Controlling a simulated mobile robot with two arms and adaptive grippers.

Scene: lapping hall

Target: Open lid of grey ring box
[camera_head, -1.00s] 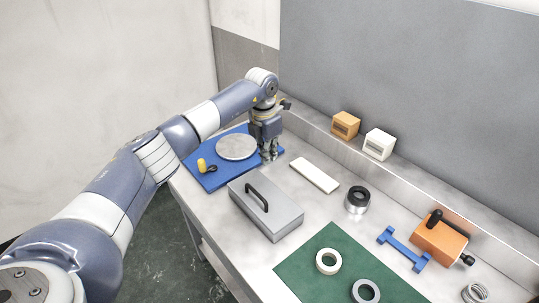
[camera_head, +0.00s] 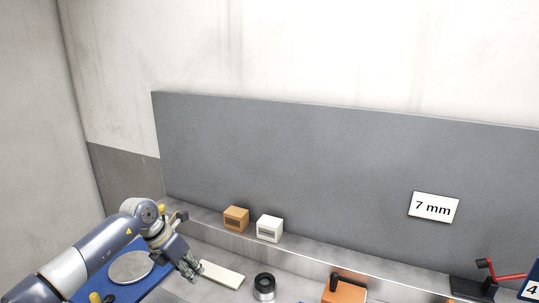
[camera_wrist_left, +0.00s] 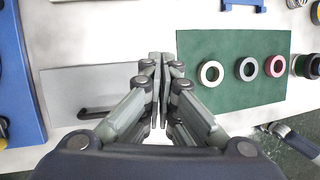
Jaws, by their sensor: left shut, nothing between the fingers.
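The grey ring box (camera_wrist_left: 88,84) shows in the left wrist view, left of my fingers, with its lid on and a black handle (camera_wrist_left: 97,112) on top. Part of it is hidden behind my gripper. It is outside the head view. My left gripper (camera_wrist_left: 160,62) is shut and empty, its fingers together between the box and the green mat. In the head view the left gripper (camera_head: 188,269) is low at the left, beside a pale bar.
In the head view, an orange block (camera_head: 236,218) and a white block (camera_head: 269,228) stand on the back ledge.

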